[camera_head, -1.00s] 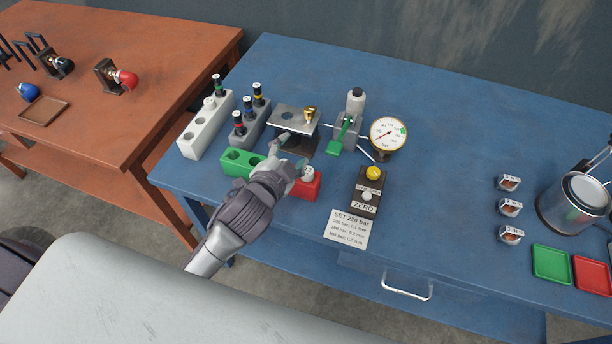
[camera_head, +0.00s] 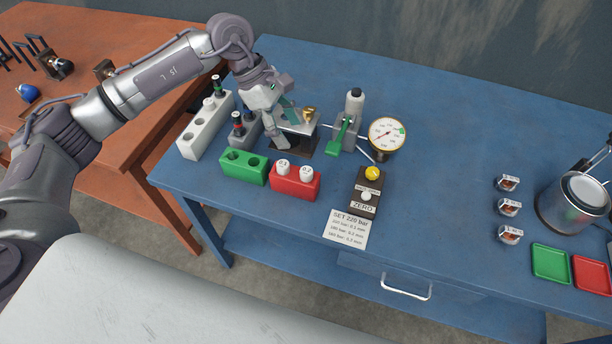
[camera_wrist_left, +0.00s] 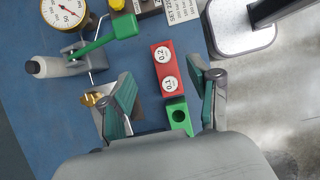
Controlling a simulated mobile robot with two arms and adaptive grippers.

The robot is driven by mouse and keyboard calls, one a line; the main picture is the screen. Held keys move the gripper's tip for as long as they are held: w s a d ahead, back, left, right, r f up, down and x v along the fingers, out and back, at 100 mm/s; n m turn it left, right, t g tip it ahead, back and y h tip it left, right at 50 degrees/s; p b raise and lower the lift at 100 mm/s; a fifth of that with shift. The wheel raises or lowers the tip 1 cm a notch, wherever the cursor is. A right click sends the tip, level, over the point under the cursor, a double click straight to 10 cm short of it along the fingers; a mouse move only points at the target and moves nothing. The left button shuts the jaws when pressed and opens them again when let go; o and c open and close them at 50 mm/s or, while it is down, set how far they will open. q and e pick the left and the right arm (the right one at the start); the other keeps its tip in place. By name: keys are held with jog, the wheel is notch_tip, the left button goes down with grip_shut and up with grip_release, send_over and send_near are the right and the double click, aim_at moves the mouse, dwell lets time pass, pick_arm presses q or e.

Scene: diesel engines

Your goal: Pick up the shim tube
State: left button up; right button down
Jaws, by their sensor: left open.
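Two white-capped tubes stand in a red block (camera_head: 295,184): one marked 0.1 (camera_head: 283,167) and one at its right (camera_head: 306,173). In the left wrist view the caps read 0.1 (camera_wrist_left: 169,84) and 0.2 (camera_wrist_left: 163,55). Which one is the shim tube is not marked otherwise. My left gripper (camera_head: 279,122) is open above the grey block and metal stand, behind the red block in the head view. In the left wrist view the red block (camera_wrist_left: 155,70) shows between its open fingers (camera_wrist_left: 162,90), with nothing gripped. My right gripper is not in view.
A green block (camera_head: 243,168) with empty holes adjoins the red one. A white block (camera_head: 198,133) holds a green-banded injector. A green-levered pump (camera_head: 347,128) and gauge (camera_head: 387,135) stand right of the gripper.

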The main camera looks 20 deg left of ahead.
pick_arm(q)
jog(key=a, duration=0.1)
jog(key=p, duration=0.3)
send_over(307, 171)
jog(key=a, duration=0.3)
jog(key=shift+y, duration=0.4)
jog(key=f, duration=0.7)
jog(key=shift+d+f, duration=0.2)
jog(key=shift+f, duration=0.2)
jog(key=shift+d+f, duration=0.2)
jog(key=p+x, duration=0.2)
jog(key=x, duration=0.1)
jog(key=shift+d+f, duration=0.2)
jog(key=shift+f, duration=0.1)
jog(key=shift+d+f, duration=0.15)
jog(key=shift+f, duration=0.35)
grip_shut()
